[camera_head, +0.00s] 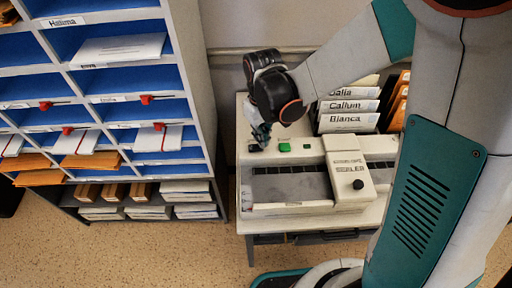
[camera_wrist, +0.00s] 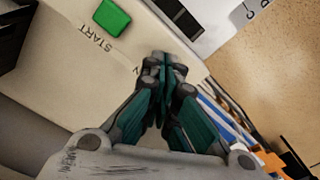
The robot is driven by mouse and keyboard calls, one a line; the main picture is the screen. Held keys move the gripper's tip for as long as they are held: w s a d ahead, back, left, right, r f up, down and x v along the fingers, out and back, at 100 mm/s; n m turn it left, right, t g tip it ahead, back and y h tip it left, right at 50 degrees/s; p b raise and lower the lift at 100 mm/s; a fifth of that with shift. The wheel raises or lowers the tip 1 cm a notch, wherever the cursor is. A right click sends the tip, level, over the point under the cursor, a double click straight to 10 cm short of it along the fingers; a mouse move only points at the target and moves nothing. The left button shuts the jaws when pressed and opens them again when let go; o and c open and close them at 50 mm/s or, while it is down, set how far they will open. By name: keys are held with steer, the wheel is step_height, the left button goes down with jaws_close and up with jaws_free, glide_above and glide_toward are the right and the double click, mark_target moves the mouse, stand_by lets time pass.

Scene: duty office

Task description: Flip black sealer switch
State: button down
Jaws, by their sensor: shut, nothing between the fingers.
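The sealer (camera_head: 290,205) is a cream machine on a small table, with a dark channel along it and a raised block marked "SEALER". A green button (camera_head: 284,147) sits on its back panel; in the wrist view the green button (camera_wrist: 112,17) has "START" printed beside it. My gripper (camera_head: 260,138) is at the panel's left end, left of the green button, pointing down. In the wrist view my gripper (camera_wrist: 162,62) has its fingertips together, over or on the cream panel. The black switch is not clearly visible; my fingers seem to cover that spot. Contact cannot be told.
A black knob (camera_head: 358,184) stands on the sealer's block. Labelled envelopes (camera_head: 350,108) stand behind the sealer on the right. A blue-backed shelf (camera_head: 110,100) with envelopes and red-tagged mail stands left of the table. Speckled floor (camera_head: 130,250) is free in front of the shelf.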

steer(key=shift+f+b, duration=1)
steer(key=shift+f, duration=0.2)
stand_by(0.6)
steer(key=shift+r+p, duration=2.5)
steer(key=shift+r, duration=1.05)
